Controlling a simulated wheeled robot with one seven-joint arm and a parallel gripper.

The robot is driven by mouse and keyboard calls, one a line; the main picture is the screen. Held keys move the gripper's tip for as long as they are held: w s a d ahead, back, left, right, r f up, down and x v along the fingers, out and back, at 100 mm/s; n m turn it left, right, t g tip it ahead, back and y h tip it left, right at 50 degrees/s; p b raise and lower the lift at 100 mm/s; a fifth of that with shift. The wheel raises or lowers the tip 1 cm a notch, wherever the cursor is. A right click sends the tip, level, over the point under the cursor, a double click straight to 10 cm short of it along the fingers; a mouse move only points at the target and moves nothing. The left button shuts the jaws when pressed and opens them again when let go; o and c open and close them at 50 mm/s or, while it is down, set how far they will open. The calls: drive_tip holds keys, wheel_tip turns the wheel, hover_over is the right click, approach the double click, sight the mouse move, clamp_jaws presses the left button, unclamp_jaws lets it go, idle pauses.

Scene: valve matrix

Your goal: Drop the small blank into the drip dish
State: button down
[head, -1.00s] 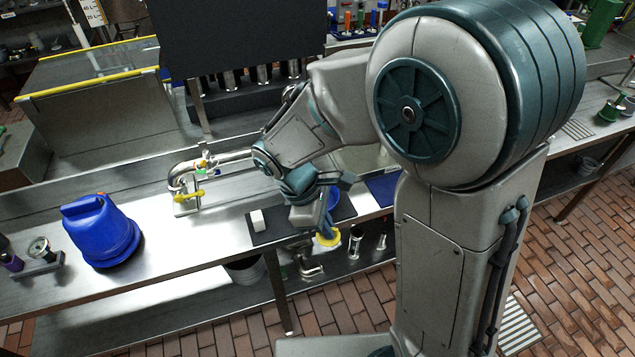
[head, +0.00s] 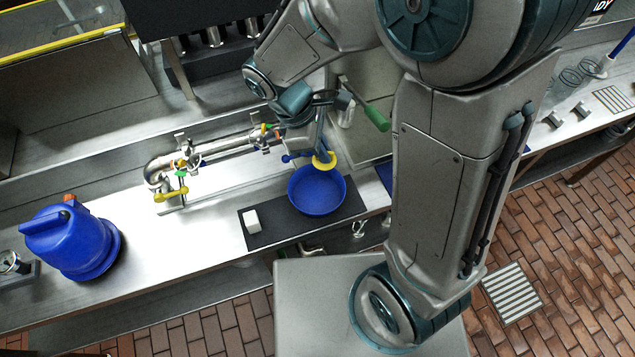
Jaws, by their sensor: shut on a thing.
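My gripper (head: 320,147) points down and is shut on a yellow round piece (head: 324,161), which I take to be the small blank. The grasp itself is small and partly hidden by my wrist. The drip dish (head: 317,203) is a round, open blue bowl standing on a dark mat (head: 260,238) near the bench's front edge. In the picture the yellow piece overlaps the dish's far rim. It appears to be above the dish, but I cannot tell the height. The inside of the dish looks empty where it shows.
A small white block (head: 251,221) lies on the mat left of the dish. Pipework (head: 210,150) with yellow, green and orange handles stands behind. A blue jug (head: 72,238) stands at the left of the steel bench. A green-handled part (head: 377,118) is right of my gripper.

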wheel_tip(320, 180, down, 6)
drive_tip(key=b, duration=0.4)
drive_tip(key=shift+r+b, duration=0.1)
drive_tip(key=shift+b, duration=0.2)
drive_tip(key=c, duration=1.5)
unclamp_jaws()
drive_tip(key=shift+r, duration=0.1)
approach(318, 159)
drive_tip(key=shift+w+a+r, duration=0.15)
drive_tip(key=shift+a+r, duration=0.15)
drive_tip(key=shift+r, duration=0.1)
